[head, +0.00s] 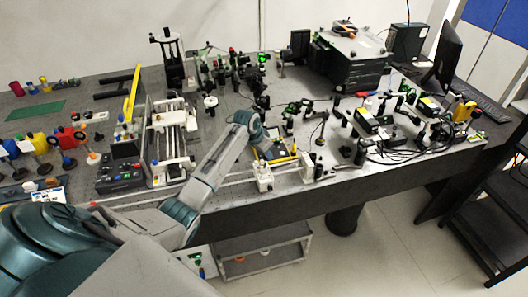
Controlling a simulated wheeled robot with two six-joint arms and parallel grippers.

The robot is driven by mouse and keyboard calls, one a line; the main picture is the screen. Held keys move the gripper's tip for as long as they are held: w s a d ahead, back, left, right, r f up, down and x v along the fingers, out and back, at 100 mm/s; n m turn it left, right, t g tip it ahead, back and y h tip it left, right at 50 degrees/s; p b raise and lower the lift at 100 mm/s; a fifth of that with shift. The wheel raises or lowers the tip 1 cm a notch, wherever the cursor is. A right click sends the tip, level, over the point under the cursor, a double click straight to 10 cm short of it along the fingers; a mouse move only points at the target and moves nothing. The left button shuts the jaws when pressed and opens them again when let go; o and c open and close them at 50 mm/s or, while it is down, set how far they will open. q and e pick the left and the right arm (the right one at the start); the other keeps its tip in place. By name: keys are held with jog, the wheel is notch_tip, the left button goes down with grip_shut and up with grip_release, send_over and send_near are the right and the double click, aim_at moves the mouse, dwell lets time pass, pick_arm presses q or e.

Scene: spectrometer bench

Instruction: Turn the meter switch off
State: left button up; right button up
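A yellow-edged meter (283,157) with a dark face lies on the grey bench (225,222) near its front edge. My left arm comes in from the lower left and crosses over the front of the bench. My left gripper (265,140) is over or right beside the left part of the meter and hides part of it. Its fingers are too small to tell whether they are open or shut, or whether they touch the meter. The meter's switch is too small to make out. My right gripper is not in view.
A rail with white mounts (263,176) runs in front of the meter. Optics posts stand behind it, and cabled modules (375,122) lie to the right. A control box (122,172) and a white-railed apparatus (172,140) stand to the left. A black shelf (495,215) is at far right.

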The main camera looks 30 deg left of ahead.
pick_arm(q)
jog(key=b+v, duration=0.3)
jog(key=v, duration=0.7)
jog(key=shift+s+r+b, duration=0.2)
jog(key=shift+r+b, duration=0.1)
jog(key=shift+r, duration=0.05)
